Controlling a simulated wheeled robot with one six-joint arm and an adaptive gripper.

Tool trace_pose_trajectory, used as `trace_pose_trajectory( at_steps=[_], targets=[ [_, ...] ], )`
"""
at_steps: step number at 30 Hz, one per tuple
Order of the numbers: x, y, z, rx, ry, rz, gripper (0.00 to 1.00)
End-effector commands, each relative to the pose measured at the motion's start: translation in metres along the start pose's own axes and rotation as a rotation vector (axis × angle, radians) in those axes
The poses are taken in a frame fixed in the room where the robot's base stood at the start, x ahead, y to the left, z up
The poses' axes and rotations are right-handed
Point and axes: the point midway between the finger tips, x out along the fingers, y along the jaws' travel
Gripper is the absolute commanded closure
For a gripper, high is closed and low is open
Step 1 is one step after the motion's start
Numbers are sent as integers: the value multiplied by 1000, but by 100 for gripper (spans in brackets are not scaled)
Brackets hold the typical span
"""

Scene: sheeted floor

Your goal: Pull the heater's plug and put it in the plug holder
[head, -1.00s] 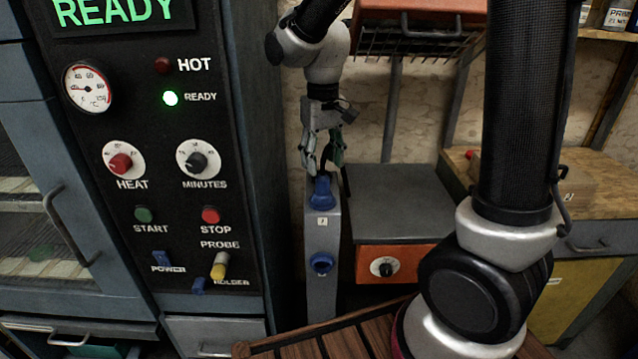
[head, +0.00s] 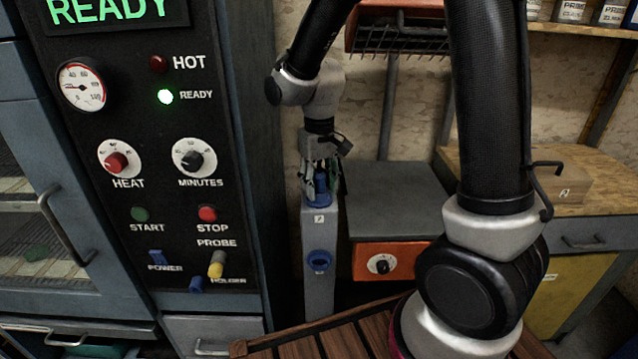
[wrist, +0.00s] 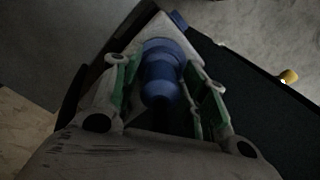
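A blue plug (head: 321,184) stands upright on top of a narrow grey post (head: 319,228). It also shows in the wrist view (wrist: 162,75). My gripper (head: 320,178) points down over it, one finger on each side. In the wrist view my gripper (wrist: 164,82) has its green-padded fingers around the plug, with gaps showing between pads and plug. A blue round socket (head: 320,261) sits lower on the post's front; it looks empty. I cannot tell which of the two fittings is the holder. An orange box with a dial (head: 381,264), perhaps the heater, stands right of the post.
A dark oven panel (head: 187,200) with knobs and a yellow-tipped probe (head: 216,266) stands close on the left. A grey top (head: 395,205) lies right of the post. A wire rack (head: 400,38) hangs above. A slatted wooden surface (head: 330,340) is in front.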

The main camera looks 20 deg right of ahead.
Motion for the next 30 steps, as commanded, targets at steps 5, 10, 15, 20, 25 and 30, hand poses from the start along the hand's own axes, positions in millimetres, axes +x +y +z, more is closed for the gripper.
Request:
trace_pose_trajectory(
  at_steps=[5, 10, 15, 20, 25, 30],
  targets=[
    [0, 0, 0, 0, 0, 0, 90],
    [0, 0, 0, 0, 0, 0, 93],
    [-2, 0, 0, 0, 1, 0, 94],
    [-7, 0, 0, 0, 1, 0, 94],
    [-13, 0, 0, 0, 1, 0, 94],
    [-19, 0, -1, 0, 2, 0, 94]
  ],
)
